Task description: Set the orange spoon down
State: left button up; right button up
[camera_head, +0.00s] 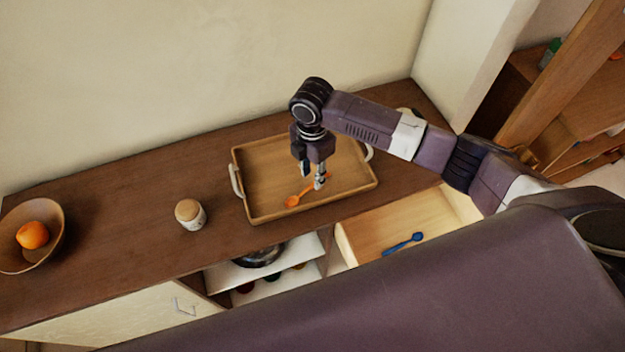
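The orange spoon (293,201) is in the wooden tray (265,157), near the tray's front side. Its bowl points left and its handle runs up to the right toward my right gripper. My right gripper (314,180) points down over the tray, its fingertips at the spoon's handle. The fingers show apart, one on the left and one lower on the right. I cannot tell whether they touch the handle or whether the spoon rests fully on the tray floor. My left gripper is not in view.
A lidded jar (190,214) stands left of the tray on the brown counter (130,205). A bowl (54,250) with an orange (32,235) is at far left. Below the tray, an open drawer (372,232) holds a blue spoon (403,244). An open shelf is beside it.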

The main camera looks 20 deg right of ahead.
notch_tip(320, 180, up, 9)
jog(key=b, duration=0.1)
jog(key=shift+f, duration=0.15)
dwell(0.5)
